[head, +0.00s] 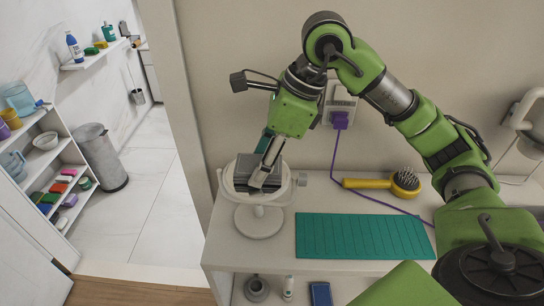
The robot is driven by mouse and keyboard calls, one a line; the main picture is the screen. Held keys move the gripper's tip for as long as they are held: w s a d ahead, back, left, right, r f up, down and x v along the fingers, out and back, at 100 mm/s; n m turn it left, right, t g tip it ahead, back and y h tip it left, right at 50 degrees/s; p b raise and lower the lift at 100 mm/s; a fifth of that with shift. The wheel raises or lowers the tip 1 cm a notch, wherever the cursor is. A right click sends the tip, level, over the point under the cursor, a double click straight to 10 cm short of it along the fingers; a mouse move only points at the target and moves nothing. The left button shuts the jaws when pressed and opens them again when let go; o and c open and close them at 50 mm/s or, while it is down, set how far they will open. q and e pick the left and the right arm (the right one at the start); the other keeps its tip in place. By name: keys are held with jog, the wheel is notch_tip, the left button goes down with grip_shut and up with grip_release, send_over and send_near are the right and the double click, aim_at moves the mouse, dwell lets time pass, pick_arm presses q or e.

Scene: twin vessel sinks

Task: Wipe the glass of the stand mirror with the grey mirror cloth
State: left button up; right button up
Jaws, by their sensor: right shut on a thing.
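The stand mirror (259,222) stands at the left end of the white counter, with a white round base and a white round frame. My right gripper (262,180) reaches down from above in front of the mirror's round frame. It is shut on the grey mirror cloth (243,170), a dark grey piece that lies over the middle of the frame. The cloth and the gripper hide most of the glass, and I cannot tell whether the cloth touches it. My left gripper is not in view.
A green ribbed mat (362,236) lies on the counter (226,247) right of the mirror. Behind it lie a yellow hairbrush (372,184) and a purple cord (335,155) from a wall socket. A grey bin (101,158) and shelves stand at the left.

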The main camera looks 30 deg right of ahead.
aim_at(239, 162)
jog(key=shift+w+a+p, duration=0.3)
jog(key=shift+w+a, duration=0.4)
jog(key=shift+a, duration=0.25)
jog(key=shift+w+a+f, duration=0.1)
jog(key=shift+w+a, duration=0.45)
jog(key=shift+a, duration=0.2)
notch_tip(239, 162, up, 6)
jog(key=p, duration=0.4)
jog(key=shift+w, duration=0.1)
jog(key=shift+p, duration=0.3)
jog(key=shift+r+p, duration=0.95)
jog(key=shift+r, duration=0.6)
